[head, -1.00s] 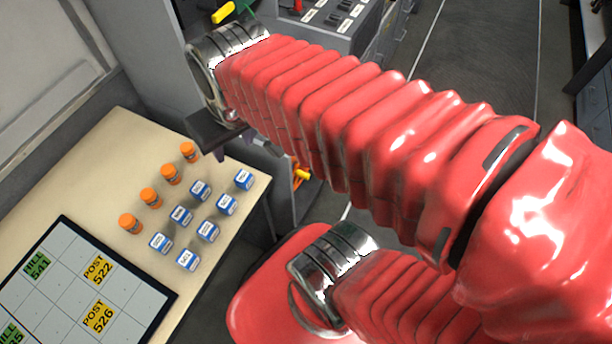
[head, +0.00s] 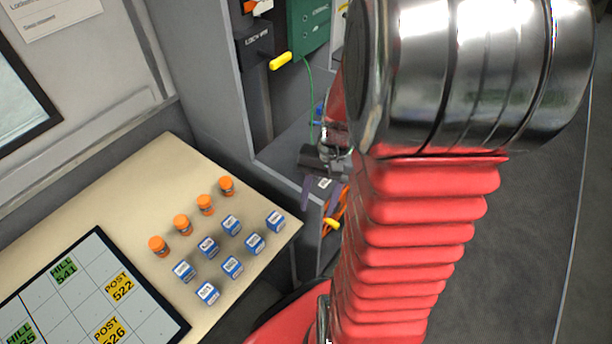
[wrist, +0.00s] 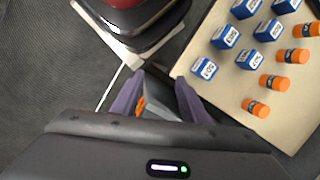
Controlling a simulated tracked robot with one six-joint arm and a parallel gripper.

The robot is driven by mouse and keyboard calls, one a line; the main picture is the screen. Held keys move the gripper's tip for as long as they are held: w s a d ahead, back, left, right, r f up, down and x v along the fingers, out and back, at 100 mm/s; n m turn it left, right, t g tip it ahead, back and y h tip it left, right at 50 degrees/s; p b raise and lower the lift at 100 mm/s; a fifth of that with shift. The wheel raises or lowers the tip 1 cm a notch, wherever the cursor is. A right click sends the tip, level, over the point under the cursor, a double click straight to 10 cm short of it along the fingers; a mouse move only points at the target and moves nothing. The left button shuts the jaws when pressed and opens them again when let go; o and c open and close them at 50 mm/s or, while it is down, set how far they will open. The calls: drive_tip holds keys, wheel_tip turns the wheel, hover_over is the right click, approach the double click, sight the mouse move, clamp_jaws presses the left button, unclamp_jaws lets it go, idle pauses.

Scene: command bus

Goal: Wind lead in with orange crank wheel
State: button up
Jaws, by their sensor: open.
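My gripper (head: 318,194) is open in the head view, its purple fingers pointing down beside the grey cabinet. Its fingers also show in the wrist view (wrist: 159,78), apart and with nothing held between them. An orange part (head: 343,212) with a yellow end (head: 332,224) shows just right of and below the fingers, low by the cabinet. My arm partly hides it, and I cannot tell whether it is the crank wheel or a lead. A small orange patch (wrist: 140,106) shows between the fingers in the wrist view. A thin green lead (head: 310,95) hangs from a green box (head: 308,25).
A yellow handle (head: 281,61) sticks out from a black panel (head: 257,45). The table corner is close to my gripper.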

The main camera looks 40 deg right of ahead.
drive_tip(key=s+d+f+m+t+y, duration=0.1)
drive_tip(key=d+f+m+y, duration=0.2)
drive_tip(key=f+m, duration=0.5)
drive_tip(key=s+d+f+m+t+y, duration=0.1)
drive_tip(key=d+f+m+t+y, duration=0.15)
drive_tip(key=f+m, duration=0.45)
drive_tip(key=n+t+h, duration=0.9)
drive_tip(key=n+t, duration=0.4)
drive_tip(key=n, duration=2.2)
approach(337, 227)
drive_tip(key=s, duration=0.2)
drive_tip(key=shift+r+g, duration=0.15)
drive_tip(key=shift+g, duration=0.1)
drive_tip(key=shift+x, duration=6.9)
drive_tip(key=shift+d, duration=0.1)
drive_tip(key=shift+c, duration=0.5)
